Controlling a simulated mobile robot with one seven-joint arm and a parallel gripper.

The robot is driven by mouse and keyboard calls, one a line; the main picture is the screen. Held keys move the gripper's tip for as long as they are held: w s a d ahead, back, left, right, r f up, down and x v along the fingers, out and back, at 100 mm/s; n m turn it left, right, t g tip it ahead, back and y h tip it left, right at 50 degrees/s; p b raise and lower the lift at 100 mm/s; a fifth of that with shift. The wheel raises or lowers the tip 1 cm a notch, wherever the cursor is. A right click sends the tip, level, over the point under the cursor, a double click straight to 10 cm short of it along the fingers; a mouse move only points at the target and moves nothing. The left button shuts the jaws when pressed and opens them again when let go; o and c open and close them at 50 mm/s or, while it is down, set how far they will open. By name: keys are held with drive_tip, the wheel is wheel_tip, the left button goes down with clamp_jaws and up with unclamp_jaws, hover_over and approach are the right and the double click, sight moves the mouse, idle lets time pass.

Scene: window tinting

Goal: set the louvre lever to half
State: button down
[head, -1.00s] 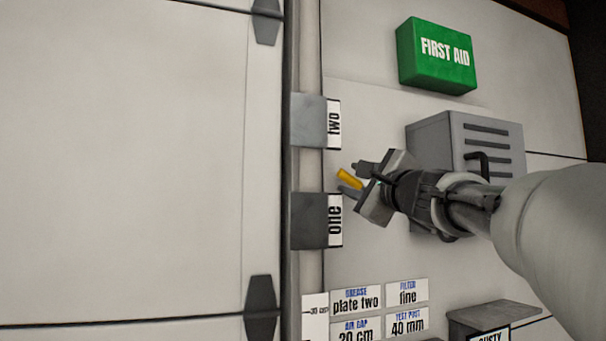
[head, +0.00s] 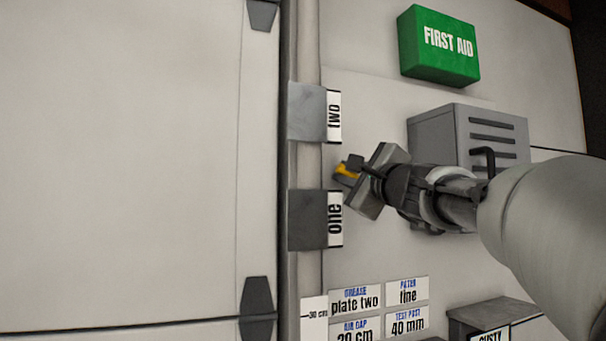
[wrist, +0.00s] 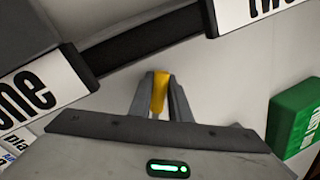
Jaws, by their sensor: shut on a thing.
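My gripper (head: 347,171) is shut on a short yellow piece (head: 345,169), between the grey blocks labelled "two" (head: 307,112) and "one" (head: 307,220). In the wrist view the yellow piece (wrist: 160,93) stands upright between the two dark fingers. Its far end and any mount are hidden. A grey box with dark louvre slots (head: 433,130) is behind my wrist, partly covered by my arm. A black hooked handle (head: 485,155) shows at its front. I cannot tell whether the yellow piece or this handle is the louvre lever.
A green first aid box (head: 437,47) is on the wall above. Labels for grease, filter, air gap and test post (head: 356,302) are below. A large pale panel (head: 120,170) fills the left.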

drive_tip(key=shift+r, duration=0.1)
drive_tip(key=shift+w+d+r+m+h+p, duration=0.1)
drive_tip(key=shift+d+r+m+h+p, duration=0.25)
drive_tip(key=shift+r+m+p, duration=0.35)
drive_tip(key=m+p, duration=0.1)
drive_tip(key=d+r+m+p, duration=0.1)
drive_tip(key=shift+w+r+m+h, duration=0.1)
drive_tip(key=shift+w+m+h, duration=0.1)
drive_tip(key=shift+m+h, duration=0.15)
drive_tip(key=shift+w+d+r+m+p, duration=0.1)
drive_tip(key=shift+d+r+m+p, duration=0.2)
drive_tip(key=shift+m+p, duration=0.25)
drive_tip(key=shift+w+d+r+m+p, duration=0.15)
drive_tip(key=shift+d+m+p, duration=0.15)
drive_tip(key=shift+m, duration=0.3)
drive_tip(key=shift+d+m+h, duration=0.25)
drive_tip(key=shift+m+h, duration=0.15)
drive_tip(key=c, duration=1.6)
unclamp_jaws()
drive_tip(key=shift+c, duration=0.2)
